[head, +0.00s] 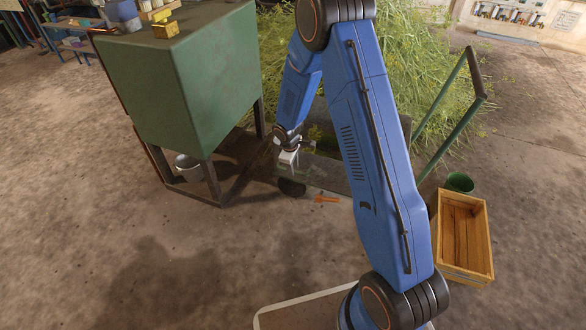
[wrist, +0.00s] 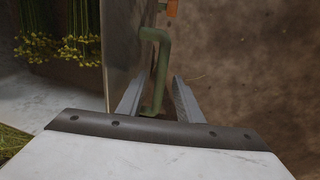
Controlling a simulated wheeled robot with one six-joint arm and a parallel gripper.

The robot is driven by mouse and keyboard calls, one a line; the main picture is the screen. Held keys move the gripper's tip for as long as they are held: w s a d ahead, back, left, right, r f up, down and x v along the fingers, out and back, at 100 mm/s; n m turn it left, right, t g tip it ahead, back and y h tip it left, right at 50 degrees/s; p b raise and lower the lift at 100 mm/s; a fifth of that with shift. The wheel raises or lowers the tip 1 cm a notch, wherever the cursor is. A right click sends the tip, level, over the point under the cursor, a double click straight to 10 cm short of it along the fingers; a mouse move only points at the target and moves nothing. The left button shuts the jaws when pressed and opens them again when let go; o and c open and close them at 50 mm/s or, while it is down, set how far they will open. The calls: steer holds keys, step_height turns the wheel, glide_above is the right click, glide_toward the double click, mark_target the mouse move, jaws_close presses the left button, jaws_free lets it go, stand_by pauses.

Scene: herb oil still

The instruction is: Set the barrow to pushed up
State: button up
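The barrow (head: 327,176) is a low cart with a grey bed, piled with green and yellow herbs, and a tall green push handle (head: 446,122) at its right end. My arm hides part of it. My gripper (head: 289,158) is low at the barrow's left end, beside the green box-shaped stand. In the wrist view the two fingers (wrist: 158,98) are spread apart. A bent green bar (wrist: 160,72) shows ahead of them, its lower end appearing in the gap. I cannot tell whether the fingers touch it.
The green box on legs (head: 175,80) stands close left of my gripper, with a metal bucket (head: 188,166) beneath. A wooden crate (head: 438,245) and green bucket (head: 460,182) stand right. Floor at front left is clear.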

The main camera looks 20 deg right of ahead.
steer(key=shift+w+f, duration=0.1)
steer(key=shift+f, duration=0.25)
jaws_close()
steer(key=w+a, duration=0.9)
steer(key=a, duration=0.3)
steer(key=shift+a, duration=0.25)
jaws_free()
steer(key=shift+w+a, duration=0.1)
